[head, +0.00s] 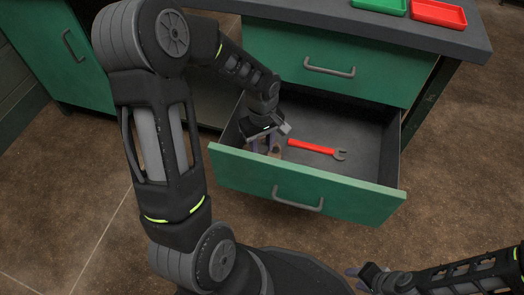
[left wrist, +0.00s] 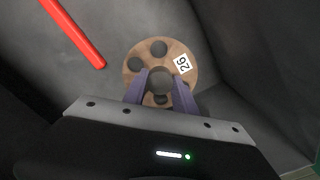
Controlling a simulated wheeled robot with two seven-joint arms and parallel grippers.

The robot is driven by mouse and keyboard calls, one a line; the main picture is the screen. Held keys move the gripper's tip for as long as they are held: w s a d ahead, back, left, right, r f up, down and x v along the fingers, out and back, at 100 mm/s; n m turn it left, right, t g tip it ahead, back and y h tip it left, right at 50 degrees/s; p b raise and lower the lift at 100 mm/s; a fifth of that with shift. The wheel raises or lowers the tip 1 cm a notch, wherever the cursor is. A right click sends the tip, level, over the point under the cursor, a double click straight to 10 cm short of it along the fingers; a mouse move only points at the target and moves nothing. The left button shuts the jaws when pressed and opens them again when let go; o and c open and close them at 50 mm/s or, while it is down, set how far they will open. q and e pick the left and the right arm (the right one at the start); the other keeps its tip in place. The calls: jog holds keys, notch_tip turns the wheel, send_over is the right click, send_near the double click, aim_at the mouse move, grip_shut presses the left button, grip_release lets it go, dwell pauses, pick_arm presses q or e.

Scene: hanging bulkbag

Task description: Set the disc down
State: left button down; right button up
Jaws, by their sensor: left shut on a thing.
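The disc (left wrist: 185,52) is a round tan plate with several holes and a white label reading 26. In the left wrist view it lies between and beyond the fingers of my left gripper (left wrist: 160,80), which is shut on it. In the head view my left gripper (head: 265,143) is down inside the open drawer at its left end, and only a small part of the disc (head: 275,152) shows there. I cannot tell whether the disc touches the drawer floor. My right gripper (head: 352,272) is at the bottom right, away from the drawer; its finger opening is unclear.
The open drawer (head: 300,185) has a green front and dark inside. A red-handled wrench (head: 312,148) lies in it, right of my left gripper. A closed green drawer (head: 330,60) is above. A green tray (head: 380,5) and a red tray (head: 438,13) stand on the countertop.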

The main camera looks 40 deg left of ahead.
aim_at(262, 148)
pick_arm(q)
jog(key=shift+f+b, duration=0.3)
jog(key=shift+f, duration=1)
jog(key=shift+f, duration=0.2)
jog(key=c, duration=1)
grip_release()
jog(key=shift+r, duration=0.1)
jog(key=shift+r, duration=0.3)
notch_tip(262, 148, up, 10)
jog(key=p, duration=0.4)
jog(key=shift+r, duration=0.8)
